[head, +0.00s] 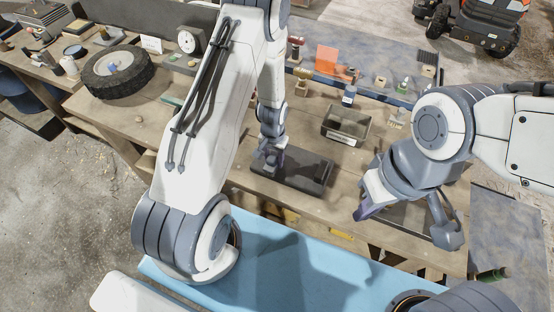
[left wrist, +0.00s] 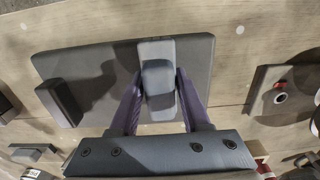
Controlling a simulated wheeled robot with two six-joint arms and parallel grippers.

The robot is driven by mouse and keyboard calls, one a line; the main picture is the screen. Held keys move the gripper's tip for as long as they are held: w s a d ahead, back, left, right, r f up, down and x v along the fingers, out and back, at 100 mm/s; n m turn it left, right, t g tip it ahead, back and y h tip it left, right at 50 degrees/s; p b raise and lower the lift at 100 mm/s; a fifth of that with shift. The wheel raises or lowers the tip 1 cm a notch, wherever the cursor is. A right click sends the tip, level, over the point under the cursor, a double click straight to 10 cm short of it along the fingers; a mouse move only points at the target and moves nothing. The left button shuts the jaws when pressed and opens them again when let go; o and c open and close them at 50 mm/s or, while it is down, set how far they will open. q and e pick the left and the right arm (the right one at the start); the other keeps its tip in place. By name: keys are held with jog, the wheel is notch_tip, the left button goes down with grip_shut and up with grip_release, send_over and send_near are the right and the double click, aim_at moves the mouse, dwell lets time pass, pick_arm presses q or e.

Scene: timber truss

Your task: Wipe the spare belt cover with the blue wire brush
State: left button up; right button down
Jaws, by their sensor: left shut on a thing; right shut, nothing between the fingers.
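The belt cover (head: 310,176) is a dark, flat rectangular plate lying on the wooden workbench. It also shows in the left wrist view (left wrist: 195,72). My left gripper (head: 272,158) is over the left part of the cover in the head view. In the left wrist view its purple fingers (left wrist: 158,105) are shut on a blue-grey block, which I take to be the wire brush (left wrist: 157,75). The brush is over the plate; its underside is hidden, so I cannot tell if it touches. My right gripper (head: 362,212) is shut and empty, right of the cover.
A dark block (left wrist: 60,103) is at the plate's left edge in the wrist view. An open bin (head: 347,125) stands behind the cover. A wheel (head: 117,72) and a gauge (head: 188,41) are at the back left. Small items crowd the bench's back right.

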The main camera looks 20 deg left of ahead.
pick_arm(q)
jog(key=shift+a, duration=0.55)
jog(key=shift+r, duration=0.15)
notch_tip(320, 180, up, 6)
jog(key=p, duration=0.4)
jog(key=shift+p, duration=0.35)
